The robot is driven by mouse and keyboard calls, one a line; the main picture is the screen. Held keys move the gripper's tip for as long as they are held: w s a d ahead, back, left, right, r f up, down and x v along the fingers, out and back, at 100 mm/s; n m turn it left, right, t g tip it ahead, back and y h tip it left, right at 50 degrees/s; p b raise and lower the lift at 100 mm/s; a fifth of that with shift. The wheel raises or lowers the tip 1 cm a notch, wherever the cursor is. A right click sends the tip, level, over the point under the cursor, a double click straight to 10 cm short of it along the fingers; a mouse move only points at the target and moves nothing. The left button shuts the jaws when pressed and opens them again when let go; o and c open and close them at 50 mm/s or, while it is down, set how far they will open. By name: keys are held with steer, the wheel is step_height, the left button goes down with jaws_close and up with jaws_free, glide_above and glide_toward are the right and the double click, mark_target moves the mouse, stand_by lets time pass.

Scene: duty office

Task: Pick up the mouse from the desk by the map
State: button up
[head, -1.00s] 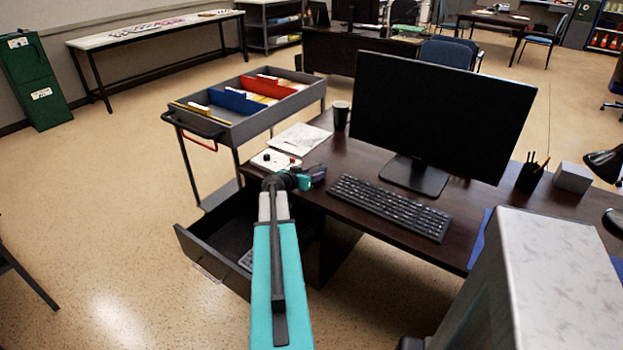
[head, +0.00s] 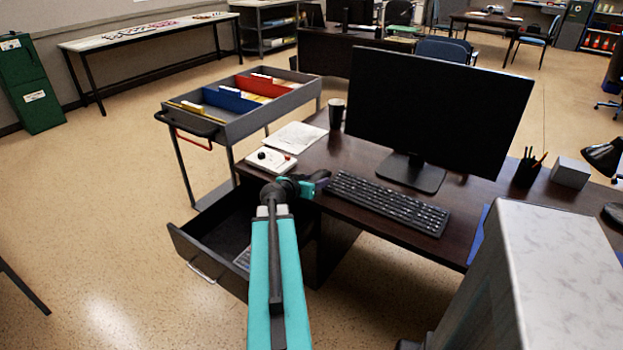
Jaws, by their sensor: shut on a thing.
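My gripper (head: 314,187) is at the front edge of the dark desk (head: 310,162), just left of the keyboard. It is shut on a small dark thing, which I take to be the mouse. The thing is mostly hidden by the jaws and too small to make out clearly. I cannot tell whether it touches the desk top. A pale printed sheet (head: 296,136), perhaps the map, lies at the desk's left end, behind a white box with knobs (head: 271,160).
The keyboard (head: 388,202) and monitor (head: 440,105) stand right of my gripper. A black cup (head: 337,114) is behind it. An open drawer (head: 205,245) juts out below left. A grey trolley (head: 240,125) with folders stands beyond. Floor is free at the left.

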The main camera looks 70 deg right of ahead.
steer(key=s+a+p, duration=0.2)
steer(key=a, duration=0.1)
steer(key=shift+r, duration=0.4)
steer(key=shift+s+r+p, duration=0.1)
steer(key=shift+p, duration=0.85)
steer(key=p, duration=0.4)
steer(key=shift+s+a, duration=0.25)
steer(key=p, duration=0.2)
steer(key=a+p, duration=0.1)
steer(key=p, duration=0.2)
steer(key=shift+s, duration=0.25)
steer(key=shift+s+a+f+p, duration=0.1)
steer(key=shift+a+f+p, duration=0.15)
steer(key=shift+p, duration=0.8)
